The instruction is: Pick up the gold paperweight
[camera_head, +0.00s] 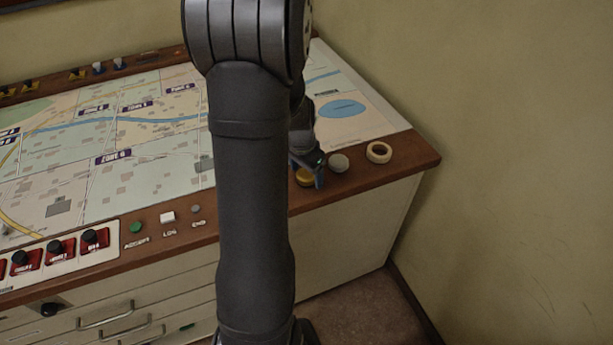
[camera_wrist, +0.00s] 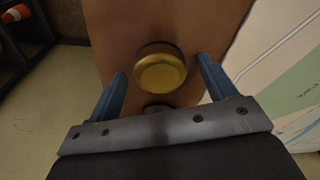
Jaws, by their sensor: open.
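The gold paperweight (camera_head: 304,178) is a round, squat disc on the brown wooden front edge of the console. In the wrist view the gold paperweight (camera_wrist: 160,70) lies near the middle, between the lines of the two blue fingers and a little beyond their tips. My gripper (camera_wrist: 160,68) is open, with one finger on each side of it and a gap on both sides. In the head view my gripper (camera_head: 306,170) is right at the paperweight, and my arm and a finger partly cover it.
A map panel (camera_head: 345,125) lies behind. A green button (camera_head: 136,228), a white button (camera_head: 168,217) and red switches (camera_head: 95,238) are along the left front edge.

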